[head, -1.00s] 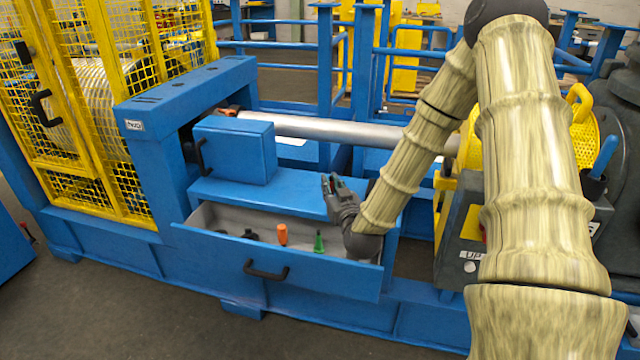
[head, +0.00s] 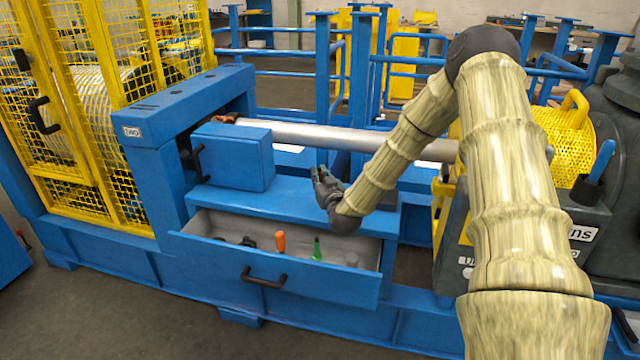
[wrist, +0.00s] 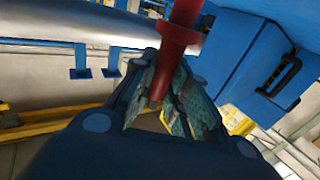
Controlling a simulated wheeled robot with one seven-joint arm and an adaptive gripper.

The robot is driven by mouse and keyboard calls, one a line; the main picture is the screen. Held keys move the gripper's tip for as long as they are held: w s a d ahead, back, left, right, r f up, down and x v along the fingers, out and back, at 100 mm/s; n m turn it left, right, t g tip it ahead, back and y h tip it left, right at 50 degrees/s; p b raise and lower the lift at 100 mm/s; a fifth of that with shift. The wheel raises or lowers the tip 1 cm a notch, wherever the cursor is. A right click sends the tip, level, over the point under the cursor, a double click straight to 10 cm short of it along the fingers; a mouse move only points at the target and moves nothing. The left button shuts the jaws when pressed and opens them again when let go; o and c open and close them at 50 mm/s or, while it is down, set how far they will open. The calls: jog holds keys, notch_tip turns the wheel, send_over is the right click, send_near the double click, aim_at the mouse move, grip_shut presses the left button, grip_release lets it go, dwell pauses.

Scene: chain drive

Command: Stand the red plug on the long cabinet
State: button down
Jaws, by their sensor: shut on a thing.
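The red plug (wrist: 181,38) shows in the wrist view, between the fingers of my gripper (wrist: 165,100). The gripper is shut on it. The plug's wide red part is toward the top of that view and a thinner dark end points down between the fingers. In the head view my gripper (head: 322,178) is above the back of the open drawer, in front of the long blue cabinet's top (head: 285,204). The plug cannot be made out clearly in the head view. Whether the gripper is over the cabinet top is hard to tell.
The open drawer (head: 335,283) holds an orange item (head: 280,241), a green item (head: 317,249), a grey item (head: 351,259) and dark items. A blue box with a handle (head: 233,155) stands on the cabinet's left. A metal shaft (head: 340,135) runs behind.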

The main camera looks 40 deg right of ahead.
notch_tip(320, 180, down, 2)
jog(key=shift+d+f, duration=0.1)
jog(key=shift+f, duration=0.1)
jog(key=shift+r, duration=0.1)
jog(key=c, duration=1.8)
grip_release()
jog(key=shift+f, duration=0.2)
jog(key=shift+c, duration=0.2)
jog(key=o, duration=0.5)
jog(key=shift+c, duration=0.2)
jog(key=shift+r, duration=0.2)
jog(key=v, duration=1.2)
